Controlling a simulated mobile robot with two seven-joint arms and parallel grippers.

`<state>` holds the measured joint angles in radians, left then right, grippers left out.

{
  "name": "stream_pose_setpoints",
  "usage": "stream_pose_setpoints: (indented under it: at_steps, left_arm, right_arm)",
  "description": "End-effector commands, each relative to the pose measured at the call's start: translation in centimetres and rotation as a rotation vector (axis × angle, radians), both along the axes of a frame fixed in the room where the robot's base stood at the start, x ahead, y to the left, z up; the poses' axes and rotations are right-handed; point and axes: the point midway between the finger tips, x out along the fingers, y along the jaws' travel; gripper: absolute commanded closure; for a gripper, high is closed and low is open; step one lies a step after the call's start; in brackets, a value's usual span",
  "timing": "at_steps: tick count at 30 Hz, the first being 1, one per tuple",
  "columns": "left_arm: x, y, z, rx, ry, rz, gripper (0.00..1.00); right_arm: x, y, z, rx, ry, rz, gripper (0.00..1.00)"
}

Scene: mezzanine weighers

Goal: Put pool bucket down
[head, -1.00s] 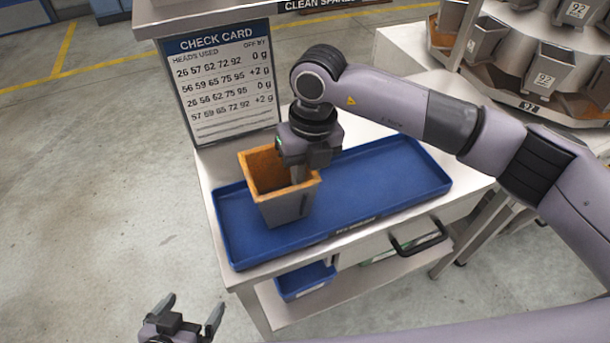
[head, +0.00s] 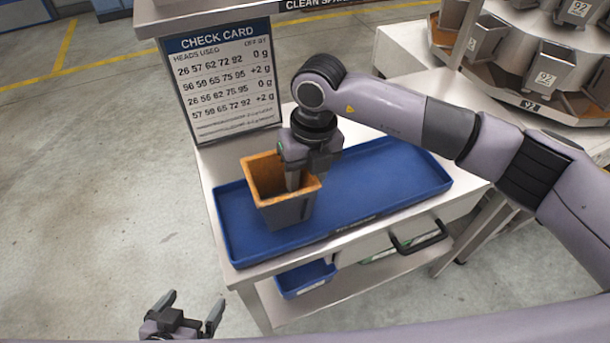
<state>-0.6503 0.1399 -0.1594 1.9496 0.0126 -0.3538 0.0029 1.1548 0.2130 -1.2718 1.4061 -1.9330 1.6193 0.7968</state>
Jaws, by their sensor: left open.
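The pool bucket (head: 287,212) is a grey tapered bucket with an orange-brown inside. It is upright over the left part of the blue tray (head: 405,192), at or just above its floor; I cannot tell whether it touches. My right gripper (head: 296,183) points down at the bucket's back right rim, with one finger inside the bucket. It appears shut on the bucket's wall; the outer finger is hidden. My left gripper (head: 190,308) is open and empty, low at the bottom left, away from the cart.
The tray lies on a metal cart (head: 212,178) with a drawer handle (head: 420,238). A check card (head: 225,80) stands behind the bucket. A smaller blue bin (head: 305,278) sits on the lower shelf. Grey buckets (head: 548,70) hang at upper right. The tray's right half is clear.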

Motion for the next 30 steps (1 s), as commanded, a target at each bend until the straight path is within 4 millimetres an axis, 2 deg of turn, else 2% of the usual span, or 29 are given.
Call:
stream_pose_setpoints:
  at_steps: [12, 15, 21, 30]
  left_arm:
    - [0.1, 0.0, -1.6, 0.0, -0.001, 0.0, 0.0]
    - [0.1, 0.0, -1.8, 0.0, -0.001, 0.0, 0.0]
    - [0.1, 0.0, -2.0, 0.0, -0.001, 0.0, 0.0]
    - [0.1, 0.0, -2.0, 0.0, -0.001, 0.0, 0.0]
  right_arm:
    - [0.4, -0.8, 8.5, 0.002, -0.008, 0.0, 0.6]
    - [0.4, -1.0, 10.1, 0.001, -0.006, -0.001, 0.6]
    - [0.4, -1.1, 11.6, 0.002, -0.003, 0.0, 0.6]
    - [0.4, -1.1, 11.8, 0.002, -0.002, 0.0, 0.6]
